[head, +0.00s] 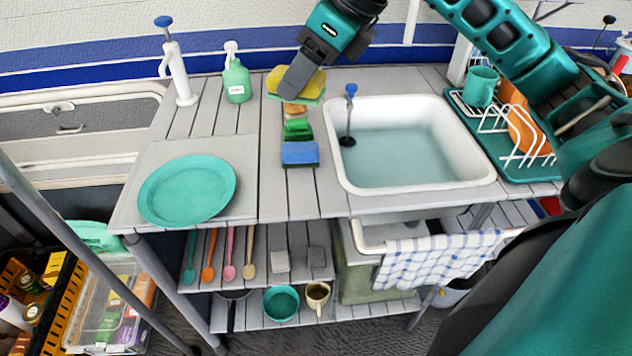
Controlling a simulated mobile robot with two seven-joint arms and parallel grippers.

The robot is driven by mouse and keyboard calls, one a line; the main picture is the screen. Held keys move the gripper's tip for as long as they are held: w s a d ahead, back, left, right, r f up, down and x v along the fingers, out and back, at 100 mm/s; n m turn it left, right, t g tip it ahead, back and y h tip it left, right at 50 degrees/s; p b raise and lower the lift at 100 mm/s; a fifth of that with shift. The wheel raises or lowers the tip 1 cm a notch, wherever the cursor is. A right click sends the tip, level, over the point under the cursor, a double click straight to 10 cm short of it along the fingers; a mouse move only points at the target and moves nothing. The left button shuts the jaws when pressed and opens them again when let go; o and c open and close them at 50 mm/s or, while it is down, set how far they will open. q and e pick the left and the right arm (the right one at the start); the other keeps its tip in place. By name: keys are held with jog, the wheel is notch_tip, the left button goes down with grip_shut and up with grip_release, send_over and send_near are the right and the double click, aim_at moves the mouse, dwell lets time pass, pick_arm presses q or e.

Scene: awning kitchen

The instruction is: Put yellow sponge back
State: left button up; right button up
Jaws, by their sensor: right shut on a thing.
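The yellow sponge (314,84) has a green underside and is in my right gripper (291,92) at the back of the counter, left of the sink. The gripper is shut on it, and its finger covers the sponge's middle. I cannot tell whether the sponge touches the counter. Just in front of it is a row of sponges: a small tan one (294,110) partly hidden, a green one (297,130) and a blue one (300,153). My left gripper is not in view.
A green soap bottle (237,82) and white pump (178,75) stand at the back left. A teal plate (187,189) lies front left. A dish rack (495,125) is at right.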

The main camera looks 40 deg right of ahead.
jog(key=shift+s+d, duration=0.15)
jog(key=shift+d, duration=0.05)
notch_tip(320, 180, down, 14)
jog(key=b, duration=0.3)
jog(key=shift+f, duration=0.2)
notch_tip(320, 180, down, 5)
jog(key=shift+f+b, duration=0.15)
jog(key=shift+b, duration=0.15)
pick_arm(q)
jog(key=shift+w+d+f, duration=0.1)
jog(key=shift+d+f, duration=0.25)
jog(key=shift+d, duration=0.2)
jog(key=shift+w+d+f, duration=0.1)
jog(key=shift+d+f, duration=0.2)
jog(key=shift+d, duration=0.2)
pick_arm(e)
jog(key=shift+f, duration=0.15)
jog(key=o, duration=0.5)
jog(key=shift+f, duration=0.15)
jog(key=o, duration=0.4)
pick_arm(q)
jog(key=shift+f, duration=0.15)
pick_arm(e)
jog(key=shift+o, duration=0.2)
